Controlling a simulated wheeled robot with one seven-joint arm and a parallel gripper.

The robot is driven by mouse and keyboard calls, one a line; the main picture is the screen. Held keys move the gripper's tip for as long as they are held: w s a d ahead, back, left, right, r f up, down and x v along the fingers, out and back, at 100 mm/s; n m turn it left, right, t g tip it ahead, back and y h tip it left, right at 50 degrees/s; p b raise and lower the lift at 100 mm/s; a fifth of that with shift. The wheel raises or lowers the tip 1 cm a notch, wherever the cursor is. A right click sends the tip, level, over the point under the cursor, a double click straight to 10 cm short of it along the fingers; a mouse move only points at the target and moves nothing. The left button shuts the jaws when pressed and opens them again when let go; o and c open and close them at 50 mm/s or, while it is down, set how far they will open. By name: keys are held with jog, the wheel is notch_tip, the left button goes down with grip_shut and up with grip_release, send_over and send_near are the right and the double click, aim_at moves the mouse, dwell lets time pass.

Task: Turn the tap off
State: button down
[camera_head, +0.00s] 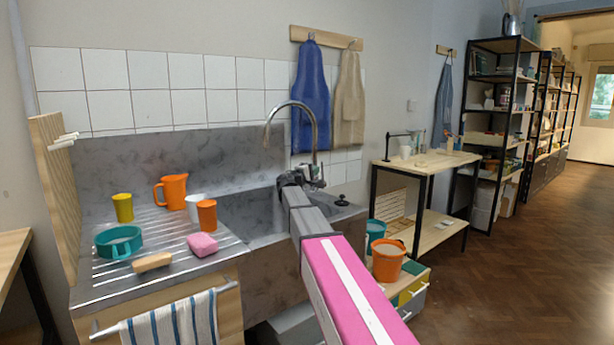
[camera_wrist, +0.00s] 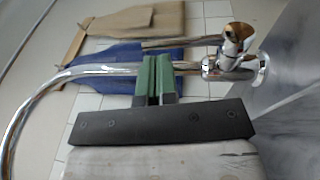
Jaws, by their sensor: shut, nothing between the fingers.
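The chrome tap (camera_head: 312,115) stands at the back of the grey stone sink (camera_head: 240,215), its tall spout arching to the left. In the wrist view the spout (camera_wrist: 75,72) curves away to the left, and the shiny tap body (camera_wrist: 236,62) is at the right. A thin lever (camera_wrist: 180,41) sticks out from the body. My gripper (camera_wrist: 155,62) is shut and empty, its green fingertips in front of the spout pipe and just short of the lever. I cannot tell whether they touch. In the head view my gripper (camera_head: 291,179) is beside the tap's base. No water stream is discernible.
An orange jug (camera_head: 171,191), cups, a teal dish (camera_head: 119,242), a pink sponge (camera_head: 202,244) and a brush (camera_head: 152,262) are on the drainboard left of the basin. Blue and beige aprons (camera_head: 311,95) hang behind the tap. An orange bucket (camera_head: 388,262) stands to the right.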

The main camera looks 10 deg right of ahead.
jog(key=shift+x, duration=1.1)
